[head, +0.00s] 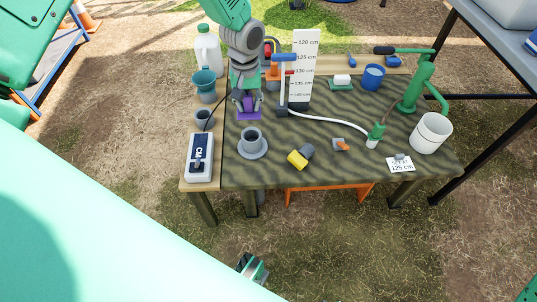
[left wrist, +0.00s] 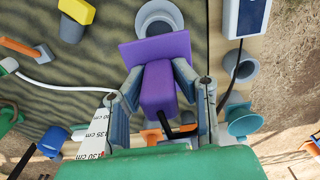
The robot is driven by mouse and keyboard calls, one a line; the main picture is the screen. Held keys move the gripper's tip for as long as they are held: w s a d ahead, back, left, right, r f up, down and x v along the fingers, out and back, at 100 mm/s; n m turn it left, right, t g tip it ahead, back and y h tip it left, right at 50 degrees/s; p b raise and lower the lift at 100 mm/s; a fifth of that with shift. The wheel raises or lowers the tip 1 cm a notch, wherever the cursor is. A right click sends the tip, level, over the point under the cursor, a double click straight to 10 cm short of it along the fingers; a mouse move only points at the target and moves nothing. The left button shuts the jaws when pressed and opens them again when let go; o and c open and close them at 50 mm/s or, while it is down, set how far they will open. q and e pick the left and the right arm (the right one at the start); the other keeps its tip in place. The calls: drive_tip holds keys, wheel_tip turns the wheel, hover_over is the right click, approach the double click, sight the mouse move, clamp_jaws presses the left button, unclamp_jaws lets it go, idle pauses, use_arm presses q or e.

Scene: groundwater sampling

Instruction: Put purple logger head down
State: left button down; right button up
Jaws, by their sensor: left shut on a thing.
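The purple logger head (head: 249,115) is a block with a wider flat plate. It is at the left part of the camouflage-topped table, behind the grey cup on its saucer (head: 252,143). My left gripper (head: 247,104) points down and is shut on it. In the left wrist view the purple block (left wrist: 158,88) sits between the two fingers (left wrist: 160,92), with its plate beyond the fingertips. A black cable runs near it. I cannot tell whether it touches the table. A small part of what looks like my right gripper (head: 253,268) shows at the bottom, its jaws unclear.
A white meter (head: 199,157) and teal cup (head: 204,85) stand left. A yellow-grey piece (head: 299,158), green pump (head: 417,85) and white bucket (head: 431,133) are further right.

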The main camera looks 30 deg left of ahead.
sight(250, 122)
use_arm(q)
drive_tip(key=shift+f, duration=0.5)
wheel_tip(250, 122, down, 6)
drive_tip(key=b, duration=0.2)
drive_tip(key=shift+a+r+b, duration=0.1)
drive_tip(key=shift+r+b, duration=0.05)
drive_tip(key=shift+b, duration=0.15)
drive_tip(key=shift+f, duration=0.25)
drive_tip(key=f, duration=0.1)
drive_tip(key=f+b, duration=0.1)
drive_tip(key=f, duration=0.1)
drive_tip(key=shift+d, duration=0.25)
drive_tip(key=shift+a, duration=0.15)
drive_tip(key=c, duration=1.3)
unclamp_jaws()
drive_tip(key=shift+a, duration=0.15)
drive_tip(key=shift+r, duration=0.1)
